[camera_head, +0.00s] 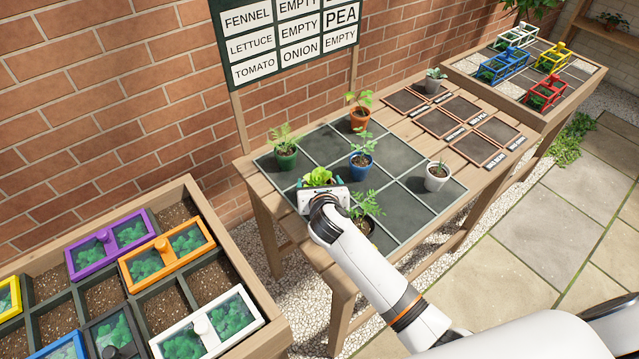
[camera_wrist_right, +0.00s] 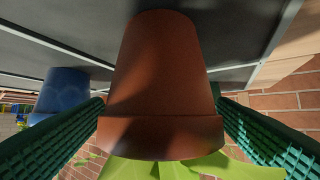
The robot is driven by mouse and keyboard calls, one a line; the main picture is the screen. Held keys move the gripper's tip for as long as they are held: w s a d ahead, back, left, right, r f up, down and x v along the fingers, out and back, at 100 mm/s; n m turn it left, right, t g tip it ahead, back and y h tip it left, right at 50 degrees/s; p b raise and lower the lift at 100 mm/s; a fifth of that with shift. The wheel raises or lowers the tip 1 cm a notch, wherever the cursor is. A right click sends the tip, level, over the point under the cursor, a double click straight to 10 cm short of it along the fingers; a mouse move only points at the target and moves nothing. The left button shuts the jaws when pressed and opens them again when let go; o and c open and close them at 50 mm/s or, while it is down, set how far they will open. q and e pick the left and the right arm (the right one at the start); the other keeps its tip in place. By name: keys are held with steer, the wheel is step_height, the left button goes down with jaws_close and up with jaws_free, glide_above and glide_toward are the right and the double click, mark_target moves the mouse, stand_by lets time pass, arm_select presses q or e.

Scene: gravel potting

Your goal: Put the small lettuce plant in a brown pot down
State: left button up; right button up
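The small lettuce plant (camera_head: 319,177) shows bright green leaves at the left side of the dark grid mat (camera_head: 405,212) in the head view. Its brown pot (camera_wrist_right: 160,85) fills the middle of the right wrist view, which is upside down. My right gripper (camera_head: 322,194) has its green fingers on both sides of the pot, against it. In the head view the gripper hides the pot. The pot's base is close to the mat; I cannot tell whether it touches. My left gripper is not in view.
Around it stand a green pot (camera_head: 286,161), a blue pot (camera_head: 361,165), an orange pot (camera_head: 359,119), a white pot (camera_head: 436,178) and a leafy plant (camera_head: 368,204) beside my wrist. A sign (camera_head: 290,40) lists LETTUCE at middle left. Several mat cells are bare.

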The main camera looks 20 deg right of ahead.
steer(key=shift+s+r, duration=0.1)
steer(key=shift+r, duration=0.15)
steer(key=v, duration=1.2)
steer(key=shift+p, duration=0.4)
